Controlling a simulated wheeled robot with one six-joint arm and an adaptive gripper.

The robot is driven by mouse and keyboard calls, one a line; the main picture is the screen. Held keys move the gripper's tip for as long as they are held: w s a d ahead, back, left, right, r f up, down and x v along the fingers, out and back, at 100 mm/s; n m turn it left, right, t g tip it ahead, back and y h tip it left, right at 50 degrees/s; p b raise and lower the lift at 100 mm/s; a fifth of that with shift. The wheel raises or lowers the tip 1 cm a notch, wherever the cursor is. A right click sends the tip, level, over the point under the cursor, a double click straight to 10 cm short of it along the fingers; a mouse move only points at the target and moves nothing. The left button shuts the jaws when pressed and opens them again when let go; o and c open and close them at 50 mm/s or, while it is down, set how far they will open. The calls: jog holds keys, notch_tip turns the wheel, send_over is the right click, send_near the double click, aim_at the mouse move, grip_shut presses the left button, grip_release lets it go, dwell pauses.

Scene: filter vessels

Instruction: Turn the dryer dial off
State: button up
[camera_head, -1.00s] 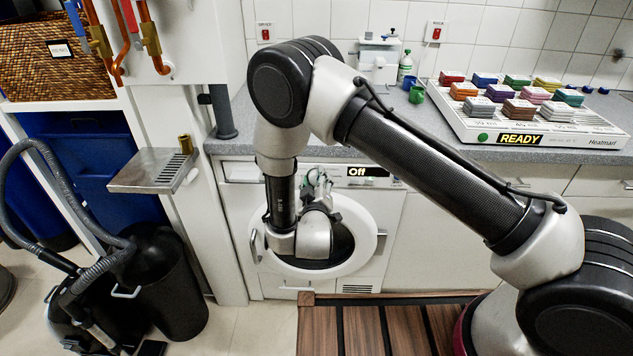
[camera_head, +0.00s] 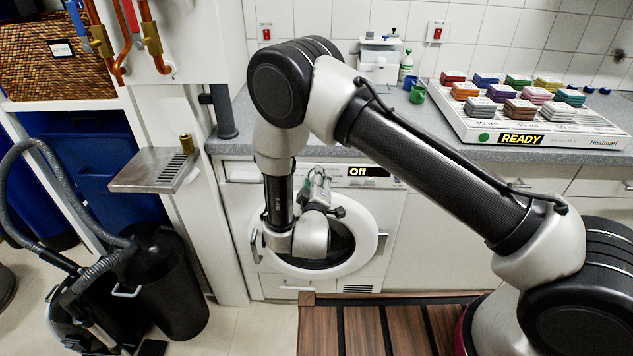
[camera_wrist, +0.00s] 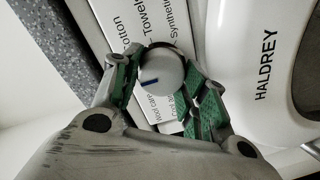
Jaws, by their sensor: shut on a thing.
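The dryer (camera_head: 377,215) is a white front-loader under the counter, with a round door. Its small display (camera_head: 369,172) reads "Off". In the wrist view the dial (camera_wrist: 162,72) is a round pale knob with a dark blue pointer line, set on a panel with printed programme names such as "Cotton" and "Towels". My gripper (camera_wrist: 162,92) has its green-padded fingers on both sides of the dial and is shut on it.
A grey counter (camera_head: 290,150) runs above the dryer and carries a tray (camera_head: 545,135) of coloured blocks with a "READY" display. A drip shelf (camera_head: 150,172) and a black vacuum cleaner (camera_head: 165,275) stand at the left.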

jog(key=o, duration=1)
jog(key=shift+o, duration=0.2)
jog(key=shift+s, duration=0.1)
jog(key=s, duration=0.7)
jog(key=shift+s+r, duration=0.15)
jog(key=shift+r, duration=0.1)
jog(key=shift+a, duration=0.15)
